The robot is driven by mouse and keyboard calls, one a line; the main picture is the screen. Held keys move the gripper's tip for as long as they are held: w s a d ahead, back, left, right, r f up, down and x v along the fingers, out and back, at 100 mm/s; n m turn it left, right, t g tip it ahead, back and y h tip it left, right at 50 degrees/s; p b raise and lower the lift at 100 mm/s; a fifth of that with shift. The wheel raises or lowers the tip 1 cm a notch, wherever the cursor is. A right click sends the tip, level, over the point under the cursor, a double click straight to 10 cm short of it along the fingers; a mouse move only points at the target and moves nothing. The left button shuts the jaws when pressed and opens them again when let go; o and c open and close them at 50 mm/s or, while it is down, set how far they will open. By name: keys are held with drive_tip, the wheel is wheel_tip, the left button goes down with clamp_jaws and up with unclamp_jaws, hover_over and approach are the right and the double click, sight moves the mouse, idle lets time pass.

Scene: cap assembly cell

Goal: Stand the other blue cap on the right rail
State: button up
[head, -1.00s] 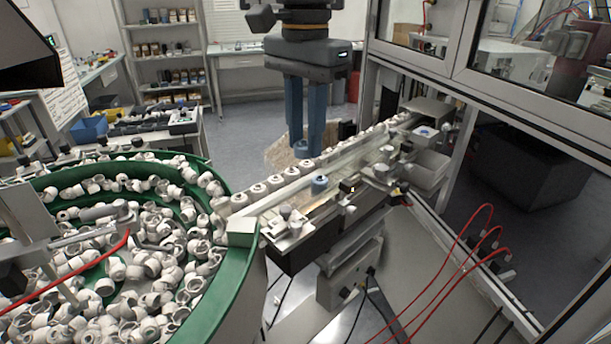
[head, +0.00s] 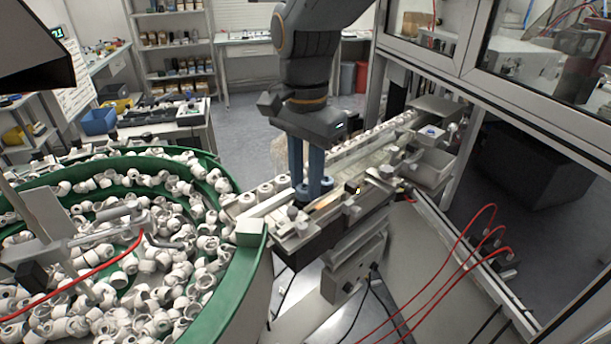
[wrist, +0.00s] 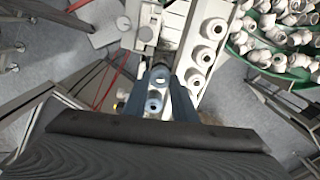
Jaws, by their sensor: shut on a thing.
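My gripper (head: 308,192) is low over the right rail (head: 347,193), its blue fingers pointing down. It is shut on a blue cap (wrist: 160,76), which shows between the fingertips in the wrist view; in the head view the fingers largely hide it. The other blue cap (head: 327,183) stands on the right rail just right of the fingers. It also shows in the wrist view (wrist: 153,104), below the held cap. I cannot tell whether the held cap touches the rail.
A row of white caps (head: 265,190) stands on the neighbouring rail, close behind the fingers. The green feeder bowl (head: 225,290) full of white parts is at the left. Fixtures (head: 388,172) stand farther along the right rail. Red hoses (head: 455,250) loop at the right.

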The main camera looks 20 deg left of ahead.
sight(305, 185)
drive_tip(key=shift+f, duration=0.35)
drive_tip(key=shift+s+d+f, duration=0.1)
drive_tip(key=shift+s+f, duration=0.05)
drive_tip(key=shift+f, duration=0.2)
drive_tip(key=o, duration=0.7)
drive_tip(key=shift+s+d+f, duration=0.1)
wheel_tip(305, 185, up, 14)
drive_tip(key=b, duration=0.3)
drive_tip(key=shift+w+a+f, duration=0.2)
drive_tip(key=shift+w+a, duration=0.05)
